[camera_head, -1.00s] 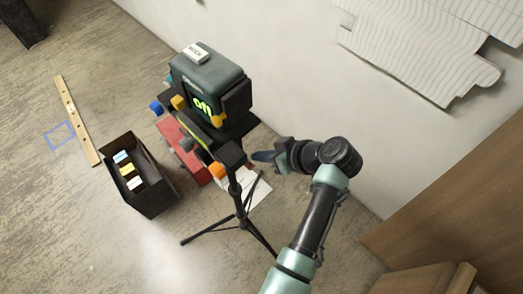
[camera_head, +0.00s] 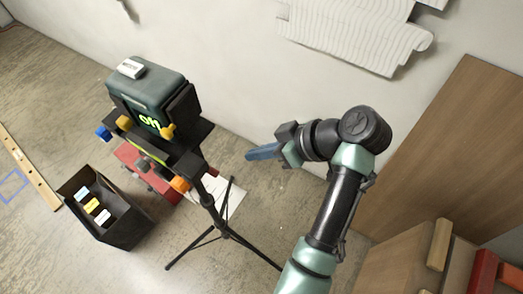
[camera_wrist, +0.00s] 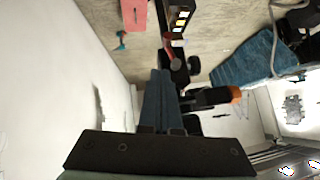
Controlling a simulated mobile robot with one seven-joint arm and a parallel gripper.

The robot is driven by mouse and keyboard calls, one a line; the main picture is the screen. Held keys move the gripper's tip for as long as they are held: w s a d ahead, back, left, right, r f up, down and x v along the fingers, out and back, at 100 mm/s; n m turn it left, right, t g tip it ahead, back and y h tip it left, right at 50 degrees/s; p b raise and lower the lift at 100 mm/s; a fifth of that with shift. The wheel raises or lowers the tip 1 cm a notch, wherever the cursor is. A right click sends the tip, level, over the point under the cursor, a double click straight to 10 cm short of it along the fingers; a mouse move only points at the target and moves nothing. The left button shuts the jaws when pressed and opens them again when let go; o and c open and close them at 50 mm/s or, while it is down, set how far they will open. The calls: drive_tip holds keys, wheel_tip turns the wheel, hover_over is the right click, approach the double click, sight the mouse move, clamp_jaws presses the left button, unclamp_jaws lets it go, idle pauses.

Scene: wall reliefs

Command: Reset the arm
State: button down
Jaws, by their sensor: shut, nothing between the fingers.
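My gripper (camera_head: 264,152) is at the end of my green and black arm, in the middle of the head view. Its blue fingers are together and empty, pointing left toward the tripod stand. The fingers also show in the wrist view (camera_wrist: 160,98). They are apart from the dark green device (camera_head: 148,92) with a lit "off" display on top of the tripod (camera_head: 212,212). A gap of floor and wall shows between the fingertips and the device.
A black open box (camera_head: 128,232) with small coloured blocks stands on the floor at left, near a wooden level (camera_head: 28,168). A red case (camera_head: 140,172) lies behind the tripod. The wall (camera_head: 240,60) carries white ridged panels (camera_head: 355,35). Wooden furniture (camera_head: 430,150) is at right.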

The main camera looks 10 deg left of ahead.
drive_tip(key=shift+d+r, duration=0.45)
drive_tip(key=shift+d, duration=0.05)
